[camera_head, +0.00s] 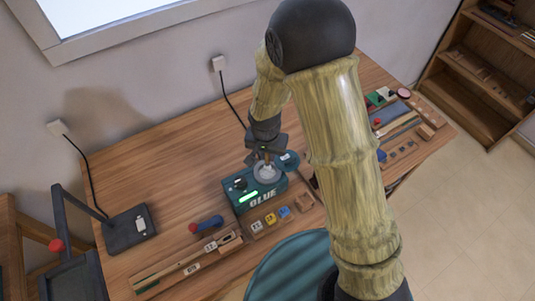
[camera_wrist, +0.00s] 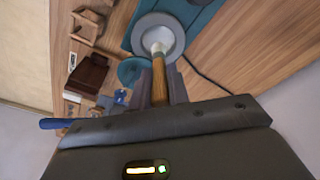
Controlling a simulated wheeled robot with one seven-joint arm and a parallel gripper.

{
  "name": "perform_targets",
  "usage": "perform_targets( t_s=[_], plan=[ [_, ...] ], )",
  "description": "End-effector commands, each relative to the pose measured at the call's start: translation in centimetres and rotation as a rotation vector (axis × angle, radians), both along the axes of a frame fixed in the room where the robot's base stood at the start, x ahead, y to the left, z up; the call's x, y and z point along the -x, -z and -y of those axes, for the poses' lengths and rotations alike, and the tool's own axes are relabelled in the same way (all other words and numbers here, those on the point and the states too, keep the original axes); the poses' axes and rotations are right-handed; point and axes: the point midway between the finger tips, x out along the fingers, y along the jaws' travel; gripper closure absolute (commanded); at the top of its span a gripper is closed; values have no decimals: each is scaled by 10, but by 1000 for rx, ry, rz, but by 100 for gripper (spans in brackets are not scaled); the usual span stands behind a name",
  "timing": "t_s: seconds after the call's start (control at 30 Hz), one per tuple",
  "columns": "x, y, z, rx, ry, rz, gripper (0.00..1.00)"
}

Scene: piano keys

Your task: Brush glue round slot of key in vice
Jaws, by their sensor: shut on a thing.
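A teal glue box (camera_head: 248,200) marked GLUE, with a lit green strip, stands mid-table. A round grey pot (camera_head: 267,172) sits on its top and also shows in the wrist view (camera_wrist: 174,27). My gripper (camera_head: 264,150) is over the pot, its fingers (camera_wrist: 160,88) shut on the wooden handle of a brush (camera_wrist: 160,80). The brush's pale bristle end is at the pot; whether it touches glue is unclear. A long wooden key (camera_head: 172,272) lies at the front left. I cannot make out for sure the vice or the key's slot.
A blue handle with a red end (camera_head: 206,224) lies left of the glue box. A black stand (camera_head: 130,228) is at the left. Tools and blocks crowd the right end, partly behind my arm. The table's back left is clear.

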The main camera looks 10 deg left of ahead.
Motion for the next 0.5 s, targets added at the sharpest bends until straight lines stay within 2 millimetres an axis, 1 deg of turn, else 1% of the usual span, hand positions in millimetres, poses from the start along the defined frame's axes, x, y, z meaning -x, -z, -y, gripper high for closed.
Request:
perform_targets(
  t_s=[0.03, 0.3, 0.5],
  plan=[
    [0, -6, 0, -1, 0, 1, 100],
    [0, -23, 0, -1, -1, 1, 100],
    [0, -27, 0, 0, -1, 0, 100]
  ],
)
